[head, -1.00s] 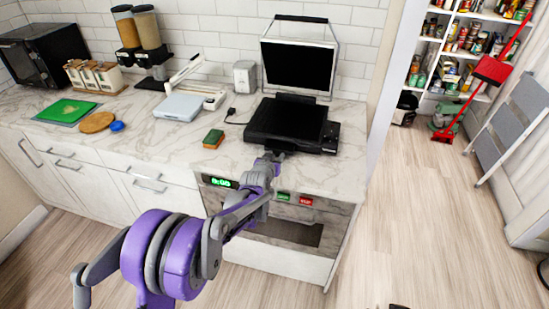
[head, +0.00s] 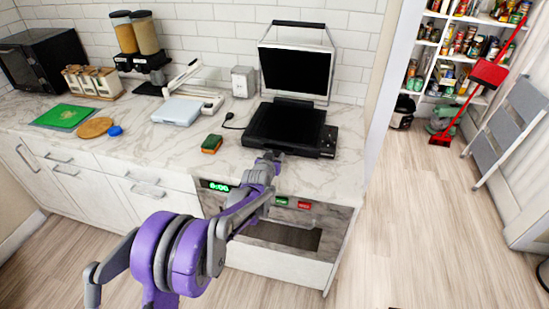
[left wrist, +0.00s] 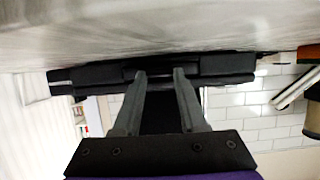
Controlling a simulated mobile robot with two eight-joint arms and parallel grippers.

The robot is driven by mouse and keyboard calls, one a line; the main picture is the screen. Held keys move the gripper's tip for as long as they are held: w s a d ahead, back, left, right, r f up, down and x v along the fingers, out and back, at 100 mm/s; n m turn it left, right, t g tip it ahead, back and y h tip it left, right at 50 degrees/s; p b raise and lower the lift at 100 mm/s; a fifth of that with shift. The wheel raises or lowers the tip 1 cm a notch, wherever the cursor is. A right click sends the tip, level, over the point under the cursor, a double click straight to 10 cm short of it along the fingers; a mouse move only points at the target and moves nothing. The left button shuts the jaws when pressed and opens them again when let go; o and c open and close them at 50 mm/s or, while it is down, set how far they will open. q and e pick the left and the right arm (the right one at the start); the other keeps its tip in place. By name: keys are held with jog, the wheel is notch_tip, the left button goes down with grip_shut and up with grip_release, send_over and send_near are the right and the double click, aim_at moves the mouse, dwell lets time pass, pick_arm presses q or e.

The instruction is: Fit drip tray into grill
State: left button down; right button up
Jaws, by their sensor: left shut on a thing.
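The grill (head: 288,126) is a black appliance with its lid (head: 296,72) raised, standing on the marble counter. My left gripper (head: 267,158) is at the grill's front edge, left of its middle. In the left wrist view, my left gripper (left wrist: 160,74) has its fingertips against the grill's dark front (left wrist: 225,80), around a small dark piece that appears to be the drip tray. The tray is mostly hidden by the fingers and the grill. I cannot tell how deep it sits. My right gripper is not in view.
A green-and-orange sponge (head: 212,143) lies left of the grill, and a white scale-like device (head: 178,110) stands further left. An oven (head: 285,228) is below the counter edge.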

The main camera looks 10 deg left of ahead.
pick_arm(q)
jog(key=shift+w, duration=0.65)
jog(key=shift+c, duration=1.9)
grip_release()
jog(key=b+v, duration=0.1)
jog(key=v, duration=1)
jog(key=shift+s, duration=0.15)
jog(key=s+f+g, duration=0.3)
jog(key=s+g, duration=0.1)
jog(key=s, duration=1.5)
jog(key=s+f+g, duration=0.2)
jog(key=s+g, duration=0.2)
jog(key=s, duration=1.5)
jog(key=shift+a+f, duration=0.2)
jog(key=shift+f, duration=0.2)
